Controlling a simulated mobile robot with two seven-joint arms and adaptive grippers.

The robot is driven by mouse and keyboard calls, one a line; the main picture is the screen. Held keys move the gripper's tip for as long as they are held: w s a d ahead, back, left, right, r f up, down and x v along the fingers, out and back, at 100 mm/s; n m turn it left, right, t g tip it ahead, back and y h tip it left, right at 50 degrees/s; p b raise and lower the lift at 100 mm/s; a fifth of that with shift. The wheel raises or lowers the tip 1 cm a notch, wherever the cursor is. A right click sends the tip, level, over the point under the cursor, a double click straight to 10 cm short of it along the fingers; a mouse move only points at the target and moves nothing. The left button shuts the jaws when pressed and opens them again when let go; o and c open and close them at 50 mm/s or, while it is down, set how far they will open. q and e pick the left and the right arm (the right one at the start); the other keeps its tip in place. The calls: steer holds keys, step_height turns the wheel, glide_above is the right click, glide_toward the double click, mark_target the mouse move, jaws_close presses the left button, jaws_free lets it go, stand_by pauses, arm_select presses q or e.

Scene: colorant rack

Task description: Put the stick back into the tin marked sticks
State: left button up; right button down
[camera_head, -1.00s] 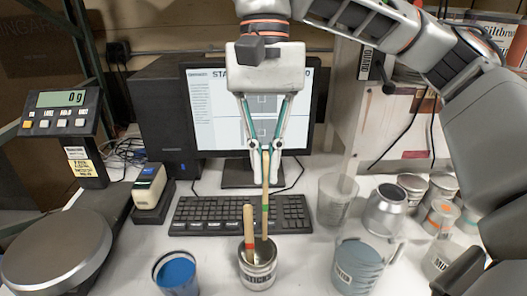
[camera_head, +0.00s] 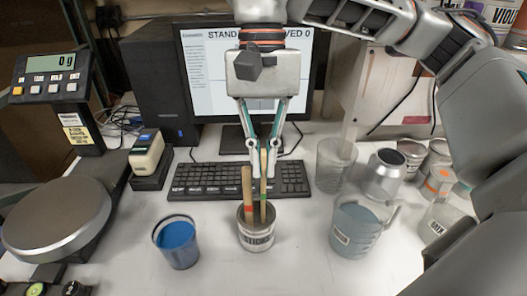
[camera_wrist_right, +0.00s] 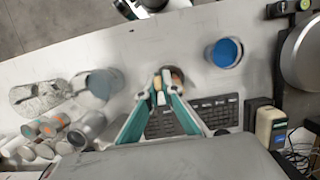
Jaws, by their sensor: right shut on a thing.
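The tin marked sticks (camera_head: 256,238) stands upright on the white bench in front of the keyboard. A stick with a red band (camera_head: 247,190) leans in it. My right gripper (camera_head: 264,148) is above the tin, shut on the upper end of a second stick with a green band (camera_head: 263,187). This stick is near upright, and its lower end appears to be inside the tin's mouth, hidden by the rim. In the right wrist view the tin (camera_wrist_right: 176,73) shows just beyond the fingertips (camera_wrist_right: 160,92).
A blue-filled cup (camera_head: 177,243) stands left of the tin and a jug of bluish liquid (camera_head: 356,228) right of it. A clear beaker (camera_head: 336,165) and metal can (camera_head: 385,175) stand behind right. Keyboard (camera_head: 195,181) and monitor (camera_head: 200,85) are behind. A scale (camera_head: 55,220) is left.

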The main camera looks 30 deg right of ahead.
steer(key=shift+w+d+f+b, duration=0.15)
steer(key=shift+f+b, duration=0.3)
steer(key=shift+f, duration=0.75)
steer(key=shift+w+f+b, duration=0.2)
steer(key=shift+f+b, duration=0.2)
steer(key=shift+f, duration=0.8)
steer(key=c, duration=2.2)
jaws_free()
steer(key=shift+o, duration=0.2)
steer(key=v, duration=1.2)
steer(key=shift+s, duration=0.15)
